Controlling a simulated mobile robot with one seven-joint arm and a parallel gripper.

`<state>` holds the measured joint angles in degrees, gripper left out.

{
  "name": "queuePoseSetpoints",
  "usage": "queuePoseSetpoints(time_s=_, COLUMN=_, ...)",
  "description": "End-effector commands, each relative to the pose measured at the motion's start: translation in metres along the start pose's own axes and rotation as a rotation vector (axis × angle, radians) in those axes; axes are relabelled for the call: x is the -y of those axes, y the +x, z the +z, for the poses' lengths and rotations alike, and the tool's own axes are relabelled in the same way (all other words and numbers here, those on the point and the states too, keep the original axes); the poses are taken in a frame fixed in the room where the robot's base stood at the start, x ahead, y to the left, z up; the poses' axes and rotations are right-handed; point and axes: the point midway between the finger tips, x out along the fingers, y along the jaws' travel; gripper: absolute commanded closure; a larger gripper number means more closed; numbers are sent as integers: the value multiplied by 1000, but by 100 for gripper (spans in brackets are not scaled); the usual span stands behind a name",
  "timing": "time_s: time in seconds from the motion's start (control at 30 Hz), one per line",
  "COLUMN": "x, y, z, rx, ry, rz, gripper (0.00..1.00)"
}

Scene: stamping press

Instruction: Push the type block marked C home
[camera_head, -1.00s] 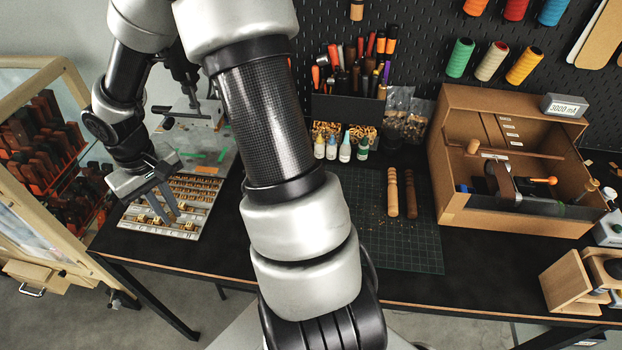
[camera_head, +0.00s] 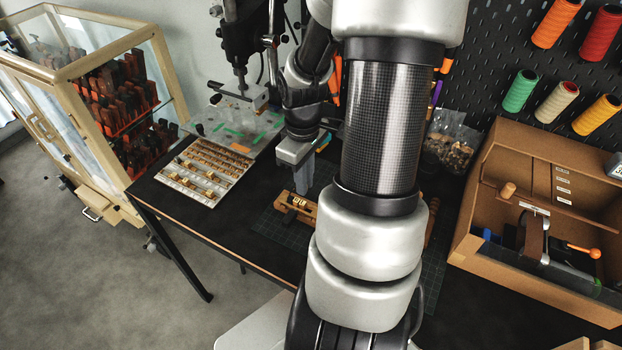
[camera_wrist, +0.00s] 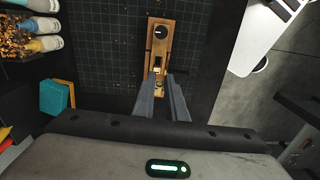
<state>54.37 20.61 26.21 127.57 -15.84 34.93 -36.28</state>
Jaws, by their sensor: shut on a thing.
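A wooden type holder (camera_head: 283,208) lies on the green cutting mat, with small brass type blocks (camera_head: 299,202) in it. It also shows in the wrist view (camera_wrist: 151,35), running away from my fingers, with a dark round knob near its far end. My gripper (camera_head: 302,190) points down over the holder; in the wrist view its fingertips (camera_wrist: 163,75) straddle the near part of the holder. The fingers are shut on a small block there, mostly hidden between them. I cannot read a C on any block.
A pale tray of type blocks (camera_head: 205,196) lies left of the holder. A glass-fronted cabinet (camera_head: 70,75) stands at the left. A brown open box (camera_head: 480,235) is at the right. In the wrist view, bottles (camera_wrist: 42,45) and a teal block (camera_wrist: 57,98) lie left of the mat.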

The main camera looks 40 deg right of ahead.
Motion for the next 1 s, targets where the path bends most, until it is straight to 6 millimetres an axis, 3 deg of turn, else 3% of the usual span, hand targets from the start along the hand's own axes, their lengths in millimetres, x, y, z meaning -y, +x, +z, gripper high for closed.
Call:
queuePoseSetpoints(time_s=0.13, x=-6, y=0, z=13, rx=-2, ry=-25, rz=1, gripper=100)
queuePoseSetpoints(time_s=0.57, x=-6, y=-2, z=12, rx=-2, ry=-30, rz=1, gripper=100)
queuePoseSetpoints(time_s=0.8, x=-6, y=21, z=13, rx=-2, ry=-28, rz=0, gripper=100)
queuePoseSetpoints(time_s=1.0, x=-6, y=15, z=12, rx=-2, ry=-28, rz=1, gripper=100)
